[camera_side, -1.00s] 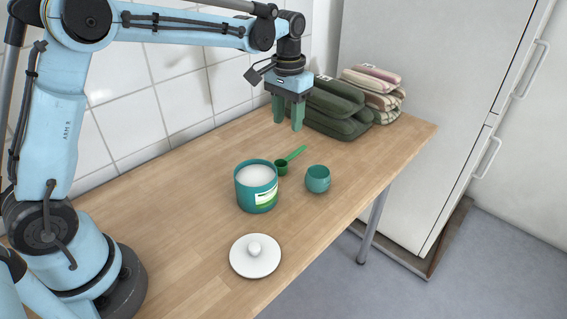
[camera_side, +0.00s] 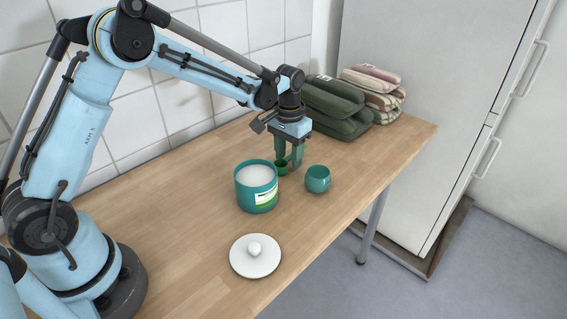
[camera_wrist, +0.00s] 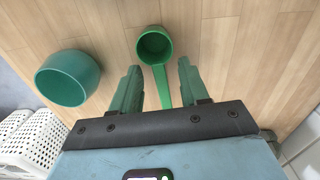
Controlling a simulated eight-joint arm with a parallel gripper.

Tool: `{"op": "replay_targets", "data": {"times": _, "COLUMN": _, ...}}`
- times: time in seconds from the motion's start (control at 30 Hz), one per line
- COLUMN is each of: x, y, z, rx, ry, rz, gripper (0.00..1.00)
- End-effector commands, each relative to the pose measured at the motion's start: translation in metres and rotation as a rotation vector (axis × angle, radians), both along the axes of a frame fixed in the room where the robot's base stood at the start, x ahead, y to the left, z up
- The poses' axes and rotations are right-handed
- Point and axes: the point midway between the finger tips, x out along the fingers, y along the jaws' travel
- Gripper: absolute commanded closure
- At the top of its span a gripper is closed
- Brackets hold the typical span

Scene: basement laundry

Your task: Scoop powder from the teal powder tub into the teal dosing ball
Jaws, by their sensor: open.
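The teal powder tub (camera_side: 246,195) stands open on the counter, filled with white powder (camera_side: 256,175). The teal dosing ball (camera_side: 318,180) stands to its right, its opening facing up; in the wrist view the ball (camera_wrist: 67,78) is at the left and looks empty. A green scoop (camera_side: 281,168) lies beside the tub. In the wrist view its empty-looking cup (camera_wrist: 154,46) points away from me and its handle (camera_wrist: 161,86) runs between my fingers. My gripper (camera_side: 289,168) is open and low over the handle, a finger on each side; I cannot tell whether either touches it.
A white lid with a knob (camera_side: 255,257) lies in front of the tub. Folded dark green towels (camera_side: 335,107) and striped cloths (camera_side: 378,88) are stacked at the back. A white basket (camera_wrist: 35,145) shows at lower left in the wrist view. The counter's front left is clear.

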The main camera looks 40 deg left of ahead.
Motion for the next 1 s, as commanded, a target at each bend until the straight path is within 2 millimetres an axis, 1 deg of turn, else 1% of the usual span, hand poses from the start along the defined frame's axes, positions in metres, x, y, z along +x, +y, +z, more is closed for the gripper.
{"op": "replay_targets", "data": {"times": 0.13, "x": 0.0, "y": 0.0, "z": 0.0, "rx": 0.0, "ry": 0.0, "rz": 0.0, "gripper": 0.55}}
{"op": "replay_targets", "data": {"times": 0.17, "x": 0.0, "y": 0.0, "z": 0.0, "rx": 0.0, "ry": 0.0, "rz": 0.0, "gripper": 0.58}}
{"op": "replay_targets", "data": {"times": 0.43, "x": 0.0, "y": 0.0, "z": 0.0, "rx": 0.0, "ry": 0.0, "rz": 0.0, "gripper": 1.0}}
{"op": "replay_targets", "data": {"times": 0.83, "x": 0.0, "y": 0.0, "z": 0.003, "rx": 0.0, "ry": 0.0, "rz": 0.0, "gripper": 1.0}}
{"op": "replay_targets", "data": {"times": 0.97, "x": 0.0, "y": 0.0, "z": 0.011, "rx": 0.0, "ry": 0.0, "rz": 0.0, "gripper": 1.0}}
{"op": "replay_targets", "data": {"times": 1.0, "x": 0.0, "y": 0.0, "z": 0.016, "rx": 0.0, "ry": 0.0, "rz": 0.0, "gripper": 1.0}}
